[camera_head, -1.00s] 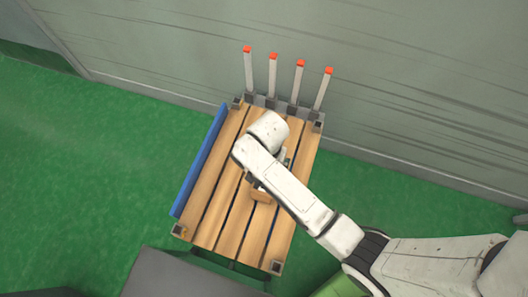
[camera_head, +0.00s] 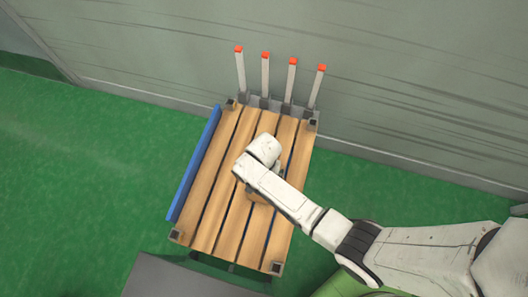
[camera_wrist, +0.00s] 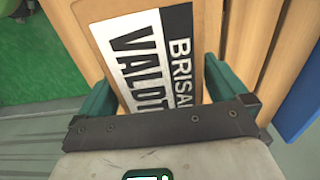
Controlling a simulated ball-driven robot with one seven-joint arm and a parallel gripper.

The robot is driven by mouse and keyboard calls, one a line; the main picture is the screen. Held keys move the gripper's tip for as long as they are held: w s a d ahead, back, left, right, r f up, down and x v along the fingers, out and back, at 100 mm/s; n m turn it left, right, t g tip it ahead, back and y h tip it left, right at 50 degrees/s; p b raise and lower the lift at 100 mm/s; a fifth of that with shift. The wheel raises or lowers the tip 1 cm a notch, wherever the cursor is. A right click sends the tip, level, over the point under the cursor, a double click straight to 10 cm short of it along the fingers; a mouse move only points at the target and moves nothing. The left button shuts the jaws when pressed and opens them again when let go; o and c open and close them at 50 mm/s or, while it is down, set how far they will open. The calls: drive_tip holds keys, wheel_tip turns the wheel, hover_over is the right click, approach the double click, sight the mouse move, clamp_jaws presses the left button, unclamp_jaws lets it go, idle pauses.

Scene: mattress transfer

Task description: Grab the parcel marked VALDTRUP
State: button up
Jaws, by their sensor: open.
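The parcel (camera_wrist: 150,40) is a brown cardboard box with a black-and-white label reading "BRISA…" and "VALDT…"; the rest of the lettering is cut off. In the head view, a small brown part of the parcel (camera_head: 257,198) shows beside my arm, on the wooden slatted platform (camera_head: 212,205). My gripper (camera_wrist: 156,76) is open, its green fingers on either side of the parcel in the wrist view. I cannot tell whether they touch it. In the head view, my arm hides the gripper.
A blue board (camera_head: 194,165) runs along the platform's left side. Several grey posts with orange tips (camera_head: 265,75) stand at its back edge, near a grey wall (camera_head: 410,90). Grey corner blocks (camera_head: 276,268) sit on the platform. Green floor (camera_head: 80,170) lies open at left.

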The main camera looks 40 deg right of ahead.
drive_tip(key=shift+c, duration=0.2)
drive_tip(key=c, duration=1.2)
drive_tip(key=shift+c, duration=0.3)
drive_tip(key=shift+r, duration=0.15)
